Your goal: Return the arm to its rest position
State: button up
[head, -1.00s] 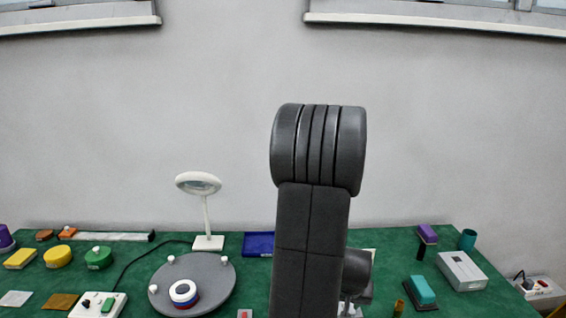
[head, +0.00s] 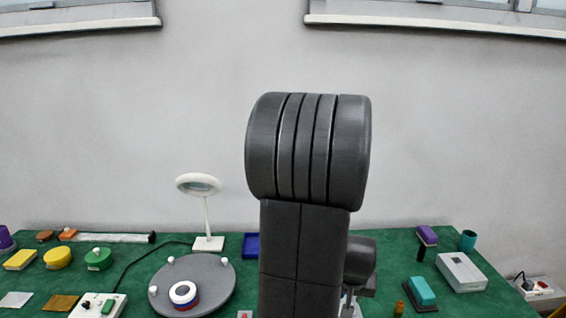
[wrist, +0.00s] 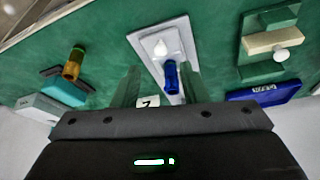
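My arm (head: 310,150) rises through the middle of the head view, folded up in front of the bench. My gripper (wrist: 160,75) shows in the wrist view with its two fingers apart. Nothing appears held between them. Beyond the fingers, a blue canister-like piece (wrist: 170,76) and a white rounded piece (wrist: 160,46) are on a pale board (wrist: 148,34). In the head view my arm hides most of that board, and the fingers cannot be made out there.
The green bench (head: 130,275) carries a grey turntable (head: 215,285), a white lamp (head: 208,243), a blue tray (head: 251,246), a teal-topped block (head: 422,291) and a grey box (head: 461,271). The wall space above the bench is clear.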

jog(key=d+v, duration=0.1)
jog(key=v, duration=0.7)
jog(key=x, duration=0.9)
jog(key=a+x, duration=0.1)
jog(key=x, duration=0.3)
jog(key=shift+w+f, duration=0.15)
jog(key=shift+f, duration=0.3)
jog(key=w+p, duration=0.2)
jog(key=w, duration=0.3)
jog(key=w+p, duration=0.2)
jog(key=w, duration=0.4)
jog(key=shift+w+a+r, duration=0.15)
jog(key=shift+w+a, duration=0.05)
jog(key=shift+w, duration=0.05)
jog(key=shift+r, duration=0.35)
jog(key=b+v, duration=0.1)
jog(key=v, duration=1.1)
jog(key=shift+s, duration=0.3)
jog(key=shift+a, duration=0.1)
